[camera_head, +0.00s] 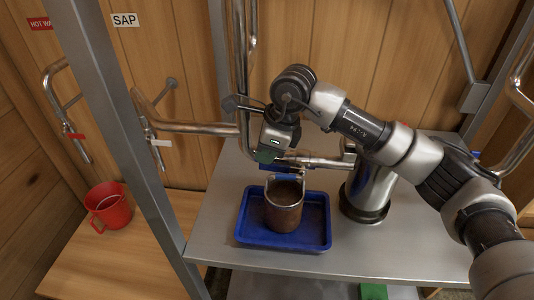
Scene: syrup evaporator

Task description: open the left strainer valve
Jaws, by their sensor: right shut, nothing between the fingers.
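My right gripper (267,154) reaches in from the right and points down, its fingers shut and empty. It is above a small blue part (285,167) at the end of a short steel pipe (318,162), which looks like the valve's handle. The gripper partly hides this part, so I cannot tell whether they touch or how the handle is turned. The pipe leads to a steel cylinder (362,190), likely the strainer, standing on the metal shelf and partly hidden by my arm. My left gripper is not in view.
A brown, rusty-looking cup (284,207) stands in a blue tray (252,225) below the gripper. The metal shelf (218,212) is clear left of the tray. Steel pipes (205,128) and a grey post (118,120) stand left. A red mug (108,207) is on the wooden bench.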

